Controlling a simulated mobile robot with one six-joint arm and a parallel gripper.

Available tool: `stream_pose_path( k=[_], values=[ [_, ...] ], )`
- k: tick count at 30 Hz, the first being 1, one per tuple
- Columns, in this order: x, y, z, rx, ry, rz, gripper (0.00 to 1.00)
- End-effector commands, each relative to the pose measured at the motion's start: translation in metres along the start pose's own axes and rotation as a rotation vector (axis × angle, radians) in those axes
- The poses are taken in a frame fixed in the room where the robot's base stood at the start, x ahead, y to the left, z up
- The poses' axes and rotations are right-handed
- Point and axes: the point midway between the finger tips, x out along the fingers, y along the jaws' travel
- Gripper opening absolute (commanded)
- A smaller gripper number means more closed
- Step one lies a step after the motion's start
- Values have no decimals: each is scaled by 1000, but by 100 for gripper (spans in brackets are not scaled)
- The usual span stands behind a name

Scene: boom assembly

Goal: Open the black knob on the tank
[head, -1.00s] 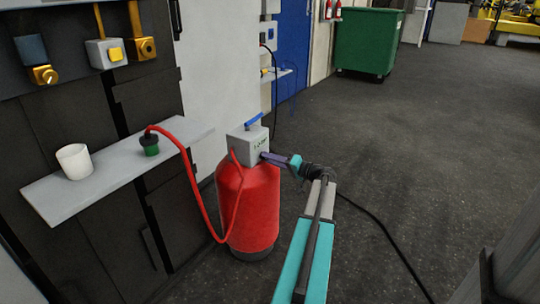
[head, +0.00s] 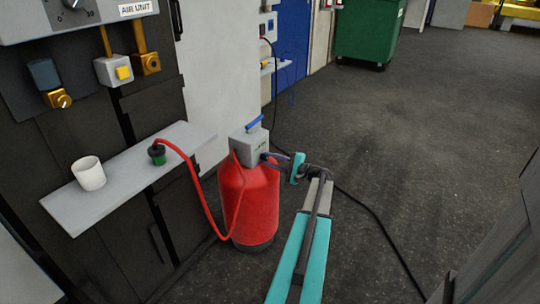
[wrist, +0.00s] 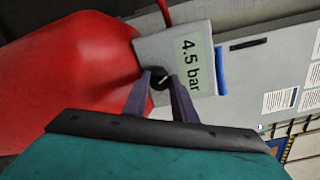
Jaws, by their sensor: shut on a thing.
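The red tank (head: 250,205) stands upright on the floor, with a grey box (head: 247,147) on top. In the wrist view the box carries a label reading "4.5 bar" (wrist: 190,66). The black knob (wrist: 158,76) is on the box's face below the label, with a small white mark on it. My gripper (wrist: 160,83) has its two purple fingers on either side of the knob and is shut on it. In the head view my gripper (head: 272,158) reaches the box from the right, and the knob is mostly hidden there by the fingers.
A blue handle (head: 254,122) sits on top of the box. A red hose (head: 197,190) runs from the tank to a green and black fitting (head: 157,154) on a grey shelf (head: 120,185) with a white cup (head: 89,174). The floor at right is open, crossed by a black cable (head: 372,215).

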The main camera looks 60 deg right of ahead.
Motion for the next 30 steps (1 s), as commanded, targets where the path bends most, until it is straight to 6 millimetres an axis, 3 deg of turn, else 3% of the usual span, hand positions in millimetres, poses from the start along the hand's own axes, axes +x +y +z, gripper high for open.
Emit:
stream_pose_path(
  k=[30],
  values=[
    [0,-4,0,961,-27,8,2]
  ],
)
